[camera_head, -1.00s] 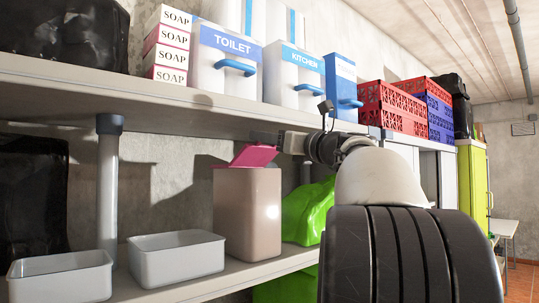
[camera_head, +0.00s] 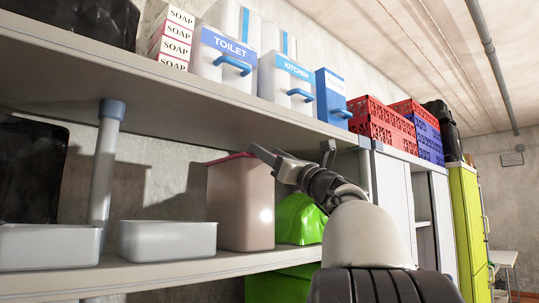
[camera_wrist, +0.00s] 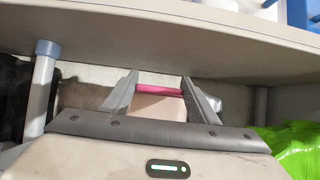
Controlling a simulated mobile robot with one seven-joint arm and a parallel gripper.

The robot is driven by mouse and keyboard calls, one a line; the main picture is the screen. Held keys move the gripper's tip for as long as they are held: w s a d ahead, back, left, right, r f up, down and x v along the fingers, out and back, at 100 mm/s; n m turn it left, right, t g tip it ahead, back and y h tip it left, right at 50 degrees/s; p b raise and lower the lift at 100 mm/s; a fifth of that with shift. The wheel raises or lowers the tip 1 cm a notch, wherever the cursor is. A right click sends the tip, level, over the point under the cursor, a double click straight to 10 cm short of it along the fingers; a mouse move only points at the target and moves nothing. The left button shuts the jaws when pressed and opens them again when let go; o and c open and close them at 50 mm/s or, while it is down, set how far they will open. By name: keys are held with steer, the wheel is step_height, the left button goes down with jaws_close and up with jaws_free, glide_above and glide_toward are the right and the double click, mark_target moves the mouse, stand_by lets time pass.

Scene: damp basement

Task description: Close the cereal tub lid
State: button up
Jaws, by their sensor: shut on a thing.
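The cereal tub (camera_head: 241,205) is a tall beige bin on the lower shelf. Its pink lid (camera_head: 230,157) lies low along the tub's top rim; whether it is fully seated I cannot tell. My gripper (camera_head: 266,152) is at the tub's upper right corner, at lid height. In the wrist view the pink lid (camera_wrist: 159,91) spans between the two fingertips of my gripper (camera_wrist: 160,80), which are shut on it. The tub's beige wall (camera_wrist: 158,106) shows just below the lid there.
The upper shelf (camera_head: 150,95) overhangs close above the tub and gripper. Grey open bins (camera_head: 168,240) stand left of the tub. A bright green object (camera_head: 298,220) sits close on its right. A shelf post (camera_head: 103,170) stands further left.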

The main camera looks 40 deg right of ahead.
steer(key=shift+f+h, duration=0.15)
steer(key=shift+h, duration=0.15)
steer(key=o, duration=1.5)
steer(key=b+v, duration=0.1)
steer(key=v, duration=1.6)
steer(key=shift+s, duration=0.3)
steer(key=shift+w, duration=0.1)
